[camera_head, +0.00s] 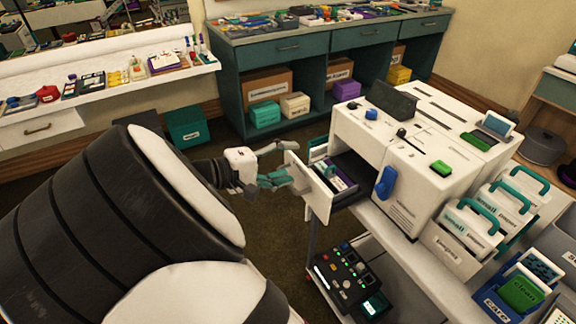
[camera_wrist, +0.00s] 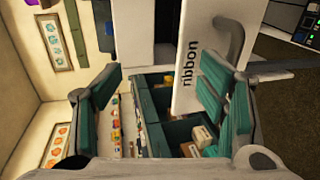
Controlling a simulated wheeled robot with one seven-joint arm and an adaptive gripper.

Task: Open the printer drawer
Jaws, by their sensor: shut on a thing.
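The white printer (camera_head: 395,165) stands on the cart at the right. Its drawer (camera_head: 345,180) sticks out toward my gripper, with a purple-and-white item and other contents inside. The drawer's white front panel (camera_head: 309,188) also shows in the wrist view (camera_wrist: 192,90), with the word "ribbon" and a grey handle (camera_wrist: 236,32). My gripper (camera_head: 284,164) is at the outer side of this panel, shut on the handle. In the wrist view its teal fingers (camera_wrist: 160,100) look spread, with the right finger over the handle's lower end; the exact contact is hidden.
A black control box (camera_head: 345,280) sits on the cart's lower shelf. White bins with teal handles (camera_head: 470,225) stand right of the printer. A teal workbench (camera_head: 325,45) is behind, and a white shelf (camera_head: 120,85) is at left. Open floor lies around my gripper.

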